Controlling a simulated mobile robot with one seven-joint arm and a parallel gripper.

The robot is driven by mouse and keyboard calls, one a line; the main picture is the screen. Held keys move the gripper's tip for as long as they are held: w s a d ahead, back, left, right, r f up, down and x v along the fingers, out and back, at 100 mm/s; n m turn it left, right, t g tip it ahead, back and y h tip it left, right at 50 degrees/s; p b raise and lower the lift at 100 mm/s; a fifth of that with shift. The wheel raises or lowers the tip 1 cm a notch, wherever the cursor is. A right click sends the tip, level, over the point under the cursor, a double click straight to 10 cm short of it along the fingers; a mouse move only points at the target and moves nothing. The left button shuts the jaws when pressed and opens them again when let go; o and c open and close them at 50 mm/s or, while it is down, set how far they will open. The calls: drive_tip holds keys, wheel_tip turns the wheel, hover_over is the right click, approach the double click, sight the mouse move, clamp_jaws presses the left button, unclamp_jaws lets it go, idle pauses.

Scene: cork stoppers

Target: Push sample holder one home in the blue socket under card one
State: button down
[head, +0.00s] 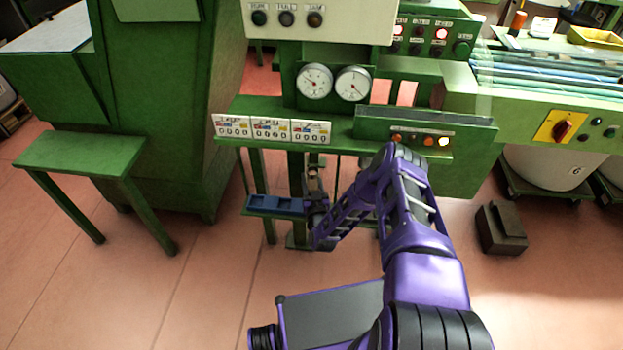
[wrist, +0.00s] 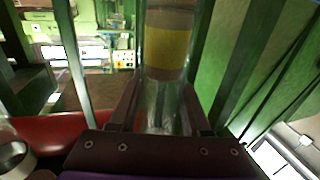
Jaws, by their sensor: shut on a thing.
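My gripper (head: 316,198) is shut on a sample holder (head: 313,176), which stands upright just right of the blue socket tray (head: 275,205). In the wrist view the sample holder (wrist: 168,105) is a clear tube with a yellowish band in its upper part, between the two dark fingers of my gripper (wrist: 160,108). The blue tray hangs low below the green shelf. Three cards, the left one (head: 232,127), the middle one (head: 270,129) and the right one (head: 310,131), sit along the shelf edge. Their writing is too small to read. The holder's lower end is hidden.
Two gauges (head: 334,83) stand above the shelf. A green post rises behind the tray. A green stool (head: 85,155) stands at the left and a dark block (head: 500,228) lies on the floor at the right. The floor left of the tray is clear.

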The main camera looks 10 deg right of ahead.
drive_tip(key=shift+c, duration=1.4)
unclamp_jaws()
drive_tip(key=s+p, duration=0.2)
drive_tip(key=s, duration=1.5)
drive_tip(key=shift+s+a, duration=0.15)
drive_tip(key=shift+a, duration=0.3)
